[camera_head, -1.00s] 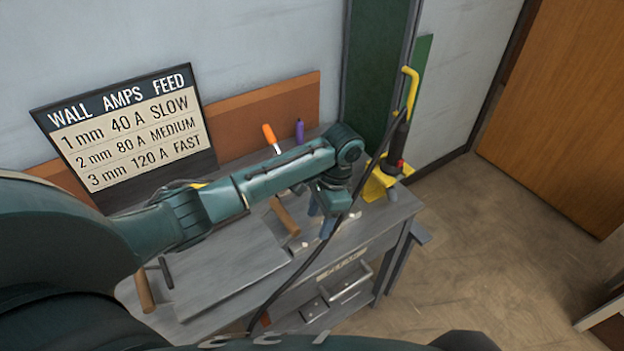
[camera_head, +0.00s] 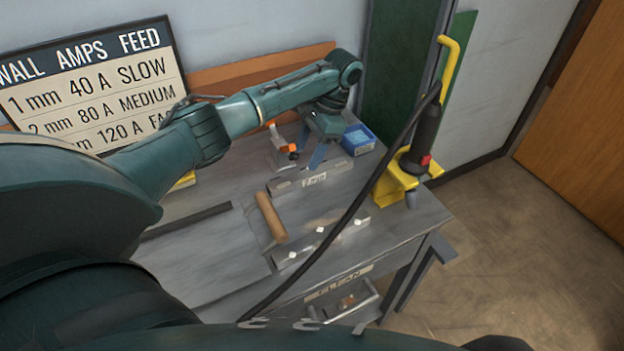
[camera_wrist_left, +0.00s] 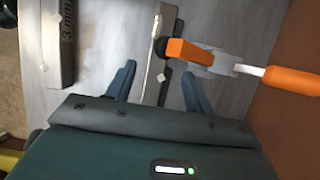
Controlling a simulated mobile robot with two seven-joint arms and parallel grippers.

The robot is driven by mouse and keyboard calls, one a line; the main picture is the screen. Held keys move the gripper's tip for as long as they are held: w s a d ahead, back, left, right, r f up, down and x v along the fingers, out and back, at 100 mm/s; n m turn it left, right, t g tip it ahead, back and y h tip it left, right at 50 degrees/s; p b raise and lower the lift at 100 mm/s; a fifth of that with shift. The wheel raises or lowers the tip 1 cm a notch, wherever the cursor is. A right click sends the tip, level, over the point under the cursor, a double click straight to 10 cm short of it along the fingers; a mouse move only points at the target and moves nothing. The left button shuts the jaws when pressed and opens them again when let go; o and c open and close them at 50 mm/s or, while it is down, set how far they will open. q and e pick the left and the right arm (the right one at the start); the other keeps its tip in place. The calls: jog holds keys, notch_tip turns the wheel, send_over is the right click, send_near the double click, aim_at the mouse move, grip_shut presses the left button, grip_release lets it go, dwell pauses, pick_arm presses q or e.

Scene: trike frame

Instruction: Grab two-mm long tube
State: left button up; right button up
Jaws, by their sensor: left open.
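A metal block labelled 2 mm (camera_head: 314,179) lies on the bench in the head view. No separate long tube can be made out on it. My left gripper (camera_head: 322,152) is just behind this block, pointing down, open and with nothing seen held. In the left wrist view the open blue fingers (camera_wrist_left: 158,88) stand on either side of a narrow metal bar (camera_wrist_left: 155,55) that runs away between them. A block marked 3 mm (camera_wrist_left: 61,45) lies to their left. My right gripper is not in view.
An orange-and-metal tool (camera_wrist_left: 190,51) lies close by the right finger. A blue box (camera_head: 358,138) stands beside the gripper. A yellow stand (camera_head: 398,181) holds a black torch, its cable crossing the bench.

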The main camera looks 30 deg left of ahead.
aim_at(301, 175)
pick_arm(q)
jog(key=shift+d+x, duration=0.1)
jog(key=shift+x, duration=1.6)
jog(key=shift+d+x, duration=0.15)
jog(key=shift+x, duration=1.5)
jog(key=shift+w+f, duration=0.1)
jog(key=shift+c, duration=0.4)
grip_shut()
